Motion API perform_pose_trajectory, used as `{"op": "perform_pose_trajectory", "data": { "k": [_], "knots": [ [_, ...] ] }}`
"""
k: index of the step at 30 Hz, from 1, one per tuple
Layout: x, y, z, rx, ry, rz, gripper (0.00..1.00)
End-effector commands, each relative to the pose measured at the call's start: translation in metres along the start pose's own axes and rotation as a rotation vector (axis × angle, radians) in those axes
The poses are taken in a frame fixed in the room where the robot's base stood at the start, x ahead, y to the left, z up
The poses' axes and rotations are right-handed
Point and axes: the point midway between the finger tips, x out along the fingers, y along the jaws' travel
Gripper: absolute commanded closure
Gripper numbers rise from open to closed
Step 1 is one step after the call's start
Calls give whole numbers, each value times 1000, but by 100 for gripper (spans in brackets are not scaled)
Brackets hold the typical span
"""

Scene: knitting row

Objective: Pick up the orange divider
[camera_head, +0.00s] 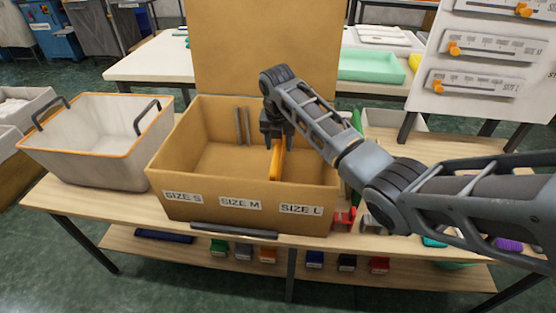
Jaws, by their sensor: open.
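The orange divider (277,161) stands upright inside the cardboard box (180,165), toward its right part, between the areas above the SIZE M and SIZE L labels. Its upper part is partly covered by my gripper. My gripper (275,143) points down into the box, right at the top of the divider. It is open. The fingertips are small and dark here, so I cannot tell whether they straddle the divider or touch it.
The box's tall back flap (262,50) rises behind my gripper. Two grey slats (242,127) stand against its inner back wall. A white bin (95,140) with an orange rim sits to the left on the wooden table (85,200). A grey bar (235,232) lies at the front edge.

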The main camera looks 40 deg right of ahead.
Motion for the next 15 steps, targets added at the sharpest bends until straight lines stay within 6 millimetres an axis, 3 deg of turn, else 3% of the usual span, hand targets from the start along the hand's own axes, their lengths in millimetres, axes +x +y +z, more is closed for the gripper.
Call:
{"op": "perform_pose_trajectory", "data": {
  "k": [6, 15],
  "knots": [
    [28, 0, 1, 0, 1, -1, 49],
    [32, 0, 1, 0, -1, 1, 49]
  ]
}}
